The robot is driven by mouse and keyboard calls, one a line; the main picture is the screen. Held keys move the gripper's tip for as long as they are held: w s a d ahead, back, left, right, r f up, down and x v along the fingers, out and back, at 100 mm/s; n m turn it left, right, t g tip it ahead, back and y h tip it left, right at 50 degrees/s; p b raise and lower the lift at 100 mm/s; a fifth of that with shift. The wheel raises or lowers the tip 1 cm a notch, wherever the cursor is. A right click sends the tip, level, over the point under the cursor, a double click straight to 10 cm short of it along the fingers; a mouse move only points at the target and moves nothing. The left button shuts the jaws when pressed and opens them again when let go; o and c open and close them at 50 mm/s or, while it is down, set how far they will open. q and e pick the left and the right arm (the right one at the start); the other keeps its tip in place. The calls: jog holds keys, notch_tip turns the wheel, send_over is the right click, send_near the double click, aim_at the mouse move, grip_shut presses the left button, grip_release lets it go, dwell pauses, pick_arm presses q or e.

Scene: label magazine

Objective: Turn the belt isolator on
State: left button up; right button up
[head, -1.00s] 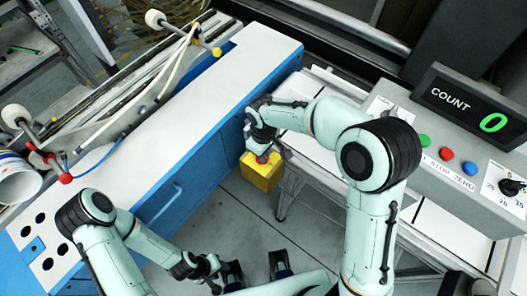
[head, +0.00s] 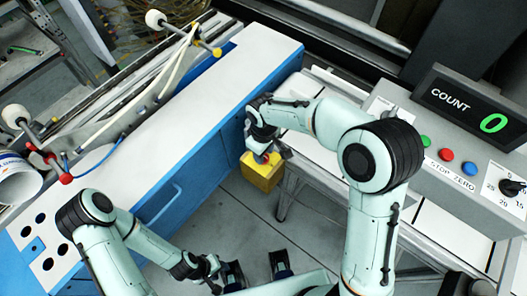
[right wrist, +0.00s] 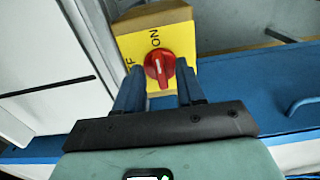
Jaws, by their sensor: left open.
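The belt isolator is a yellow box (head: 262,174) with a red rotary knob, low beside the blue cabinet in the head view. In the right wrist view the yellow box (right wrist: 128,46) fills the top middle, with "ON" above the red knob (right wrist: 160,68) and a partly hidden "OFF" to its left. The knob's grip looks roughly upright, towards "ON". My right gripper (right wrist: 160,88) is open, its fingers to either side of the knob; contact cannot be told. My left gripper (head: 218,276) is open and empty, low over the floor.
The blue and white cabinet (head: 215,110) stands to the left of the box. A grey console (head: 440,180) with coloured buttons, a dial and a count display (head: 470,108) reading 0 is at right. Bare floor lies below the box.

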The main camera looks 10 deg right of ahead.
notch_tip(320, 180, up, 13)
jog(key=p, duration=0.1)
jog(key=shift+f, duration=0.1)
dwell(0.6)
